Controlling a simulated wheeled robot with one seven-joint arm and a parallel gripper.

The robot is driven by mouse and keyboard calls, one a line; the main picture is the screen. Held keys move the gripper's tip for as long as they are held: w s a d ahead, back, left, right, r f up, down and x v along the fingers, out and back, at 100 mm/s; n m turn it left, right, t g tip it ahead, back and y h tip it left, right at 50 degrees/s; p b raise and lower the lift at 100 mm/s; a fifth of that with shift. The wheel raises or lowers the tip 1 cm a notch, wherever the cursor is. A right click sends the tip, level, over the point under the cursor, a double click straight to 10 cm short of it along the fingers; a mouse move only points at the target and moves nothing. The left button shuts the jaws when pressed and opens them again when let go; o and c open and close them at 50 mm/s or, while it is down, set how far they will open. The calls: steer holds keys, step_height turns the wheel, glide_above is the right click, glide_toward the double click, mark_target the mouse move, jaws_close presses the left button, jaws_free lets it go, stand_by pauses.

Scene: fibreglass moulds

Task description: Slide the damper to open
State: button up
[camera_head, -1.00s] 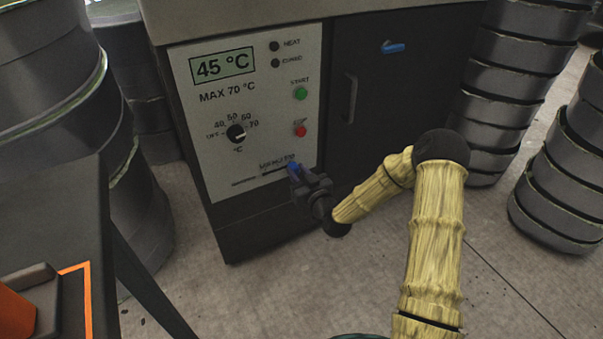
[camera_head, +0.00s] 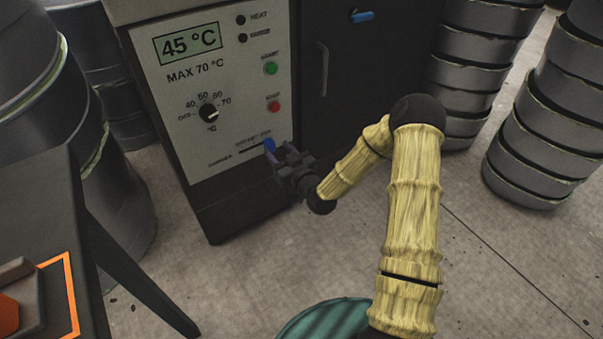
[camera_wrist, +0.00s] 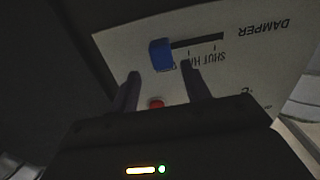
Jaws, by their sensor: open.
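The damper is a dark slot (camera_head: 252,149) low on the white control panel (camera_head: 180,100), with a blue knob (camera_head: 269,144) at the slot's right end. In the wrist view the panel is upside down; the blue knob (camera_wrist: 160,53) is at the left end of the slot (camera_wrist: 198,42), at the end away from the word SHUT. The label there is partly hidden by a finger. My gripper (camera_head: 284,158) is open in front of the knob. In the wrist view my gripper (camera_wrist: 160,72) has its fingers apart, with the knob beyond the tips and nothing held.
A dark door with a handle (camera_head: 322,70) and blue latch (camera_head: 362,16) is right of the panel. Stacked grey moulds (camera_head: 545,110) stand right, and more (camera_head: 85,130) left. A dark table (camera_head: 50,195) is at near left. The floor before the cabinet is clear.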

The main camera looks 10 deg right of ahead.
steer(key=p+v, duration=0.4)
steer(key=v, duration=1.1)
steer(key=shift+s, duration=0.1)
steer(key=s+d+r+m+g+h+p, duration=0.15)
steer(key=s+r+g+h+p, duration=0.25)
steer(key=s+r+g, duration=0.45)
steer(key=s+d+r+m+g+h+p, duration=0.1)
steer(key=s+r+m+g+h+p, duration=0.35)
steer(key=r, duration=0.75)
step_height(320, 180, up, 38)
steer(key=s+n+g+y+p, duration=0.1)
steer(key=s+p, duration=0.1)
steer(key=p, duration=3.6)
